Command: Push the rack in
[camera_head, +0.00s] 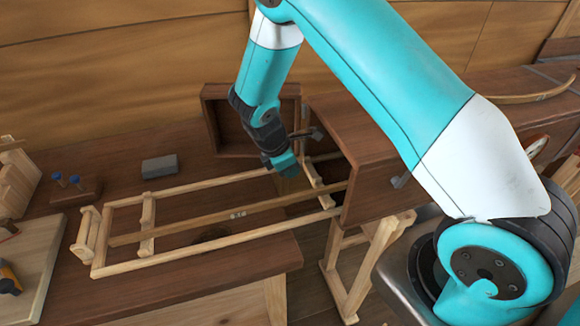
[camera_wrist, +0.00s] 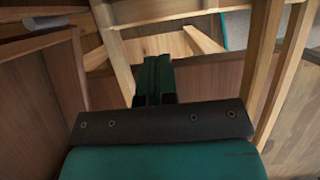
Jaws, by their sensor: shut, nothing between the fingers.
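The rack (camera_head: 196,238) is a long frame of pale wooden rails with crossbars, lying level over the bench and pulled far out of a dark brown wooden box (camera_head: 375,188). Its right end reaches into the box's open front. A pale upright end piece (camera_head: 92,232) stands at its left end. My gripper (camera_head: 287,168) points down over the rack's back rail near the box opening, shut and empty. In the wrist view my gripper (camera_wrist: 154,75) shows its dark green fingers together between pale rails (camera_wrist: 280,75). I cannot tell whether it touches the rack.
An open door (camera_head: 226,122) stands behind the box opening, close to my gripper. A grey block (camera_head: 160,167), a small holder with blue-topped pegs (camera_head: 75,188) and a pale board (camera_head: 28,255) lie on the brown bench (camera_head: 200,290). A pale trestle (camera_head: 350,275) stands under the box.

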